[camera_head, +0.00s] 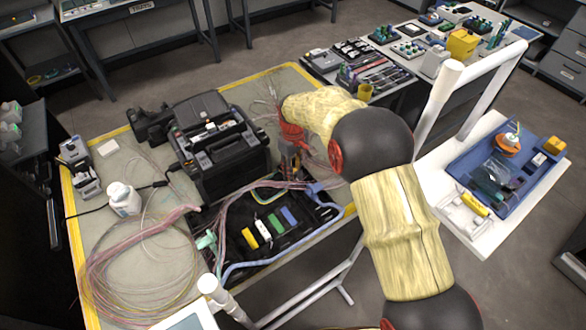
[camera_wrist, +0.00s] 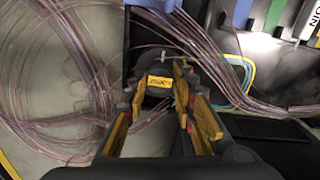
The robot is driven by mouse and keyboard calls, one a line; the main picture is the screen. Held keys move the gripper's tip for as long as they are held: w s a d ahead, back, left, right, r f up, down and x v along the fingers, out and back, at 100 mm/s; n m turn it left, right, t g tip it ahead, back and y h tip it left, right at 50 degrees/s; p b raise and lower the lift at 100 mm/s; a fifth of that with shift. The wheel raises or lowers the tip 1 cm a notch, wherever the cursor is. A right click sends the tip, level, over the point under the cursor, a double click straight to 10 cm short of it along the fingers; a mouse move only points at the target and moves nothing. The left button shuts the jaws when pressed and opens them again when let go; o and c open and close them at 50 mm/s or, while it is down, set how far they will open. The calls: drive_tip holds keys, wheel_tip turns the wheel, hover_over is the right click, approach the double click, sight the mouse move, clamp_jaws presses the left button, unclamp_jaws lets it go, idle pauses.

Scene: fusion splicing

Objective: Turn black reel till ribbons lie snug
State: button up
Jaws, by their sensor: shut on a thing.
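In the wrist view, the black reel (camera_wrist: 152,60) is a dark round part just beyond my gripper (camera_wrist: 161,80). The gripper's yellow-and-black fingers are closed in on it, and a small yellow label shows between them. Pinkish ribbons (camera_wrist: 215,66) run close past the reel and fan out to both sides. In the head view, my gripper (camera_head: 291,158) is low over the right part of the mat, beside the splicing machine. My arm and wrist hide much of that spot, and I cannot make out the reel there.
The black splicing machine (camera_head: 215,145) stands left of my gripper. A black tray (camera_head: 290,238) with coloured blocks lies in front. Loose fibre coils (camera_head: 130,262) spread over the front left. A white bottle (camera_head: 124,198) stands at left. A blue tray (camera_head: 468,163) is on the right-hand table.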

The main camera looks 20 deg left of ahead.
drive_tip(key=shift+m+p, duration=0.35)
drive_tip(key=shift+m, duration=0.05)
drive_tip(key=shift+c, duration=0.4)
drive_tip(key=m+p, duration=0.2)
drive_tip(key=m, duration=0.1)
drive_tip(key=shift+r+m, duration=0.1)
drive_tip(key=shift+m, duration=0.3)
drive_tip(key=m+p, duration=0.3)
drive_tip(key=m, duration=0.3)
drive_tip(key=m+p, duration=0.1)
drive_tip(key=m, duration=0.4)
drive_tip(key=shift+m, duration=0.4)
drive_tip(key=m+p, duration=0.1)
drive_tip(key=m, duration=0.4)
drive_tip(key=shift+m, duration=0.4)
drive_tip(key=o, duration=1.2)
drive_tip(key=shift+c, duration=0.2)
